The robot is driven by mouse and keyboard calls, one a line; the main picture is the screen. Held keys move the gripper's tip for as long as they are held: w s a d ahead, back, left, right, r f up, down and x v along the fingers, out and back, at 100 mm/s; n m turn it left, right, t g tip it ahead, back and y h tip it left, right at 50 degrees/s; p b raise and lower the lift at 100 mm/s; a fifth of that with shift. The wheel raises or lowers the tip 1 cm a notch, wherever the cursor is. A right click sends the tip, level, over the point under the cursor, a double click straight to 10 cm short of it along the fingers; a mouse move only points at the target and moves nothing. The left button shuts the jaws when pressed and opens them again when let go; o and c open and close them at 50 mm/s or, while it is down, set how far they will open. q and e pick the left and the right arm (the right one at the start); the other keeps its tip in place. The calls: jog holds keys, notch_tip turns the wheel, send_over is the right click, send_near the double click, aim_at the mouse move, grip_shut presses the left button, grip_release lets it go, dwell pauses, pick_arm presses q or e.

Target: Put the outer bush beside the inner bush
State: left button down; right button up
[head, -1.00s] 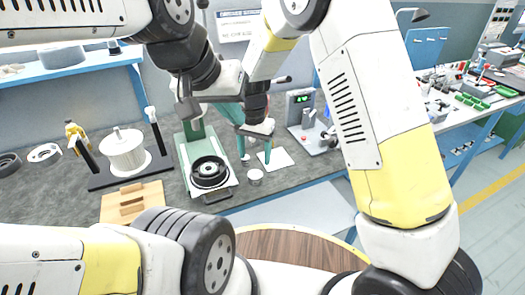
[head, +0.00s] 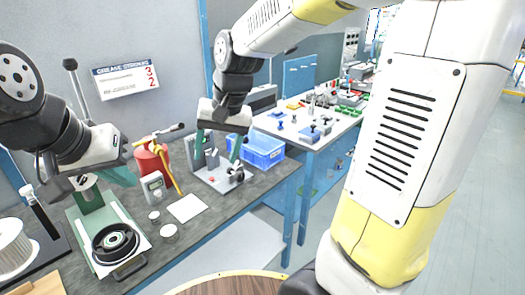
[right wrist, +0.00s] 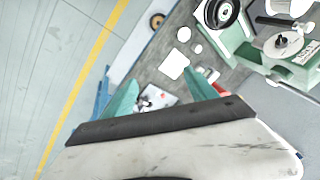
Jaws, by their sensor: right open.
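Two small pale round pieces stand on the bench between the green press and a white sheet. The larger one (head: 168,231) is nearer and the smaller one (head: 154,216) is behind it. I cannot tell which is the outer bush and which the inner bush. They look like pale discs in the right wrist view (right wrist: 183,34). My right gripper (head: 216,162) is open and empty, above a grey fixture right of the sheet. Its spread teal fingers also show in the right wrist view (right wrist: 160,88). My left gripper (head: 102,178) hangs over the press; its jaw opening is unclear.
The green press (head: 78,220) carries a black ring (head: 115,242). The white sheet (head: 187,207) lies flat and bare. The grey fixture (head: 215,178), a blue bin (head: 262,150), a red can (head: 150,163) and a small meter (head: 153,185) stand along the bench.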

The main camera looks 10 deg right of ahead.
jog(key=s+d+r+n+t, duration=0.1)
jog(key=s+d+r+t, duration=0.2)
jog(key=s+d, duration=0.8)
jog(key=shift+s+r+t+h, duration=0.3)
jog(key=shift+s+r+t, duration=0.1)
jog(key=shift+s+r, duration=0.3)
